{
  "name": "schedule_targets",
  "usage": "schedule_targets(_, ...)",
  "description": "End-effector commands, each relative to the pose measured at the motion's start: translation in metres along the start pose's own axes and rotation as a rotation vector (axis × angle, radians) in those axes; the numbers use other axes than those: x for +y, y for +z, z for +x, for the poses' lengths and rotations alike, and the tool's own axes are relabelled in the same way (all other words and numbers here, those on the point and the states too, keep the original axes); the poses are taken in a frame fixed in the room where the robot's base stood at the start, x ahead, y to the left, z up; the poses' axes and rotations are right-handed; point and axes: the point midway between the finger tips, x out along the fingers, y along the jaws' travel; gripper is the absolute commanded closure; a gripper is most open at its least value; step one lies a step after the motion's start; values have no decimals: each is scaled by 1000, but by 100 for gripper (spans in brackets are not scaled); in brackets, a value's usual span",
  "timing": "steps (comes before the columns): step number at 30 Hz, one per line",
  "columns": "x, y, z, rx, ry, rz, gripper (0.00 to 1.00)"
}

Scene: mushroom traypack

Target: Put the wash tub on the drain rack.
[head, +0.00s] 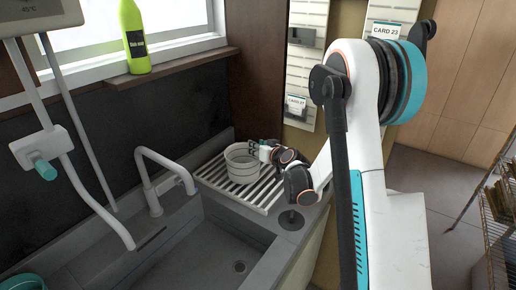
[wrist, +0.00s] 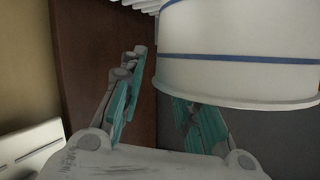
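The wash tub (head: 243,166) is a round white tub with thin bands around it. In the head view it stands upright on the slatted drain rack (head: 215,174) beside the sink. My gripper (head: 257,149) is at the tub's right side, near its rim. My gripper's (wrist: 160,95) fingers are spread; the left finger is clear of the tub, and the tub hides the right fingertip. Contact there cannot be told. Some rack slats (wrist: 140,5) show at the top.
The sink basin (head: 225,245) lies in front of the rack, with a grey faucet (head: 150,175) at its left. A green bottle (head: 134,38) stands on the window ledge. A wall panel with cards (head: 297,102) is behind my arm. A wire shelf (head: 495,225) stands at the right.

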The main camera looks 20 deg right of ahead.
Motion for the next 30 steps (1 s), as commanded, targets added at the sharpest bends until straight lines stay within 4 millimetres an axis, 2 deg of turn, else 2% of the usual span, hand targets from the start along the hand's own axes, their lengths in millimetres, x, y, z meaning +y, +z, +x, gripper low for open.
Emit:
schedule_targets(2, -1, -4, -2, 0, 0, 0, 70)
schedule_targets(5, 0, -3, -16, 0, 1, 1, 70)
schedule_targets(18, 0, -3, -101, 0, 1, 1, 70)
schedule_targets(24, 0, -2, -118, 0, 0, 1, 70)
schedule_targets(30, 0, -2, -121, 0, 0, 1, 70)
